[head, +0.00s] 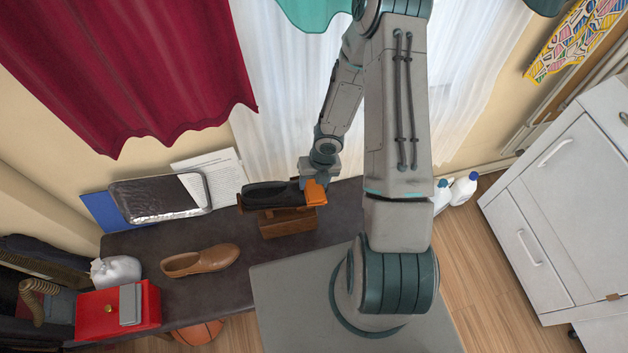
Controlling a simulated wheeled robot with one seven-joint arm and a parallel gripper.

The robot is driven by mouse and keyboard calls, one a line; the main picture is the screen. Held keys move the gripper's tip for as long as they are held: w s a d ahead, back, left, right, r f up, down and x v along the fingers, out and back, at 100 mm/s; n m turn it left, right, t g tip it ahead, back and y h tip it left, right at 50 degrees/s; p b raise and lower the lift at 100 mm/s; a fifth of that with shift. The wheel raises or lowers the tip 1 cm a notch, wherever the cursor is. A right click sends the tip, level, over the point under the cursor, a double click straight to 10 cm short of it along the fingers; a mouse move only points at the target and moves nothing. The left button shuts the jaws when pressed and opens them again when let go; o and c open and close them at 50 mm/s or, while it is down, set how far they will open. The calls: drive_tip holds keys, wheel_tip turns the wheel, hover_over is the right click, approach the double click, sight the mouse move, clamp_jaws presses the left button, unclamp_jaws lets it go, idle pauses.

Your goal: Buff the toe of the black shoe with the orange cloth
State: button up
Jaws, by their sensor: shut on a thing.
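The black shoe (266,195) rests on a wooden stand (288,222) on the dark bench, its right end under my gripper. The orange cloth (314,193) is at that right end of the shoe, just below my gripper (308,185). My gripper is shut on the cloth. The cloth looks to be against the shoe's end, but from this view I cannot tell whether it presses on it. The fingertips are mostly hidden by the cloth and the wrist.
A brown shoe (200,261), a red box (117,311), a white bag (116,271) and a foil tray (155,198) are left on or by the bench (240,279). White bottles (463,188) and a white cabinet (567,200) stand right. A ball (197,333) lies below the bench.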

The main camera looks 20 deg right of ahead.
drive_tip(key=shift+s, duration=0.1)
drive_tip(key=shift+w+r+p, duration=0.2)
drive_tip(key=shift+w+p, duration=0.25)
drive_tip(key=shift+p, duration=0.55)
drive_tip(key=shift+w+f, duration=0.1)
drive_tip(key=shift+w, duration=0.15)
drive_tip(key=shift+w+p, duration=0.1)
drive_tip(key=shift+p, duration=0.35)
drive_tip(key=shift+w+p, duration=0.45)
drive_tip(key=shift+p, duration=0.3)
drive_tip(key=shift+w, duration=0.15)
drive_tip(key=shift+f, duration=0.1)
